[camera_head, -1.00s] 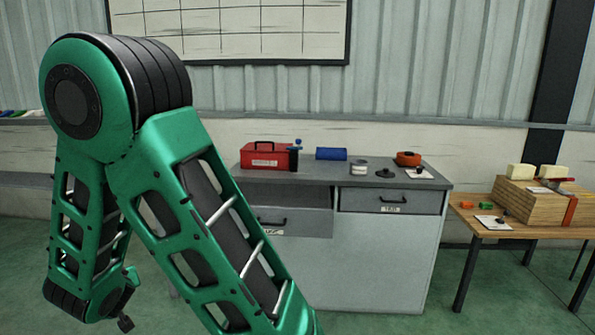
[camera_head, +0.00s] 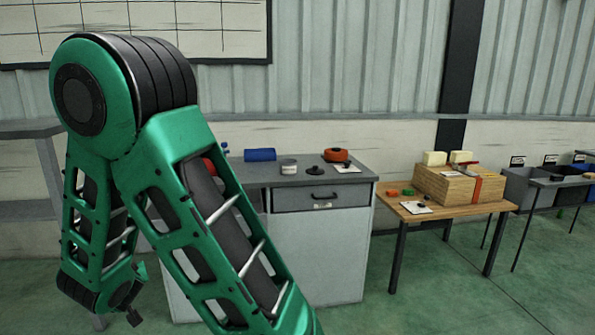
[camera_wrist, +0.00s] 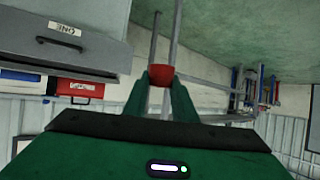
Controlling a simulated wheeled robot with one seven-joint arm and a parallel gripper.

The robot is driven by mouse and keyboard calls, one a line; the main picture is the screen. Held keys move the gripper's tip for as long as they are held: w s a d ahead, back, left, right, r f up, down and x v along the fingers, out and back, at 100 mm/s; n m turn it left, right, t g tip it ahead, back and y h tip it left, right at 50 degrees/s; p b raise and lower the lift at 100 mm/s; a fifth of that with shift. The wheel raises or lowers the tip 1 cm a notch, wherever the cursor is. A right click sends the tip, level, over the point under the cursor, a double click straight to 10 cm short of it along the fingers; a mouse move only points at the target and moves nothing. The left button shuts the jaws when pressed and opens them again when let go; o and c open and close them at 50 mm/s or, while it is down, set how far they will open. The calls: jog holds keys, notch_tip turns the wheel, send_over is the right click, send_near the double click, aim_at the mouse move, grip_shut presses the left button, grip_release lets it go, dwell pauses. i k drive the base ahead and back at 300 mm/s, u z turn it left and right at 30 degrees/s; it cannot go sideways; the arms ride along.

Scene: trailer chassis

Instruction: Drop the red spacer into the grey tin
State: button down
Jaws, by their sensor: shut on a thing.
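My gripper (camera_wrist: 160,88) shows in the wrist view, its green fingers shut on the red spacer (camera_wrist: 161,75). The spacer is held at the fingertips, clear of any surface. A small pale grey round container (camera_head: 289,167), which looks like the grey tin, stands on the grey cabinet top. It is too small to see inside. The tin cannot be made out in the wrist view.
The grey cabinet (camera_head: 320,240) also bears a blue roll (camera_head: 260,155), a black item (camera_head: 315,170) and an orange-red round item (camera_head: 337,155). A wooden table (camera_head: 450,206) with a wooden box (camera_head: 440,186) stands right. Grey bins (camera_head: 520,186) are farther right. Green floor in front is open.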

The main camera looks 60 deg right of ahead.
aim_at(292, 172)
jog(key=z, duration=1.6)
jog(key=i, duration=1)
jog(key=z, duration=0.05)
